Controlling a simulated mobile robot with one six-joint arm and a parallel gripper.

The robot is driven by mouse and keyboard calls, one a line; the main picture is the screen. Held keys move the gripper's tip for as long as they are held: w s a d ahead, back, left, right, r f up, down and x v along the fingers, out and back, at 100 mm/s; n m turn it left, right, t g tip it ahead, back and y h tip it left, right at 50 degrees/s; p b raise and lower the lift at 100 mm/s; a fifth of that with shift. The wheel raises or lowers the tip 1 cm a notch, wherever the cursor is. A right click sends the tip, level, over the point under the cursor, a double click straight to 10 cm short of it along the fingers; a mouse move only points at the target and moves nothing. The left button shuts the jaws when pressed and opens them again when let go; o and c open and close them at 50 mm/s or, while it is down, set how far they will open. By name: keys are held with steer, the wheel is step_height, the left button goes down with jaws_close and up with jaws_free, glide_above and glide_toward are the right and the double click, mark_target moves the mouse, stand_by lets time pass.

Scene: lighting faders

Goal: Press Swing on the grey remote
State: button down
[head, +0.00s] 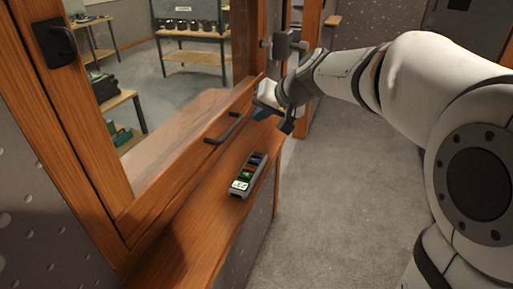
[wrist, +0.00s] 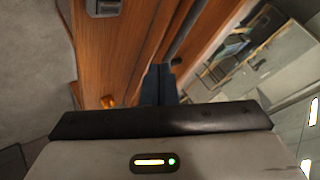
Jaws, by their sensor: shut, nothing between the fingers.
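The grey remote (head: 236,190) lies on the wooden ledge, with a white panel at its near end and several coloured buttons along it. Its button labels are too small to read. In the wrist view a grey piece at the top edge (wrist: 103,8) appears to be part of the remote, cut off by the frame. My gripper (head: 261,114) is beyond the remote, above the far part of the ledge and apart from it. In the wrist view its dark blue fingers (wrist: 159,72) are together, with nothing between them.
A dark bar handle (head: 225,130) sticks out from the wooden window frame beside the ledge (head: 190,232), between my gripper and the remote. An orange knob (wrist: 107,101) shows in the wrist view. Open carpet (head: 320,210) lies to the right of the ledge.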

mark_target(261, 156)
steer(key=shift+f, duration=0.15)
step_height(261, 156, down, 8)
steer(key=b, duration=0.5)
steer(key=shift+b, duration=0.3)
steer(key=shift+f+b, duration=0.35)
steer(key=shift+b, duration=0.1)
stand_by(1.5)
steer(key=shift+s+f+b, duration=0.1)
steer(key=shift+f+b, duration=0.25)
steer(key=shift+b, duration=0.3)
steer(key=shift+f+b, duration=0.3)
steer(key=shift+b, duration=0.1)
stand_by(0.3)
steer(key=shift+r, duration=0.1)
stand_by(0.4)
steer(key=shift+r+p, duration=0.35)
steer(key=shift+r, duration=0.25)
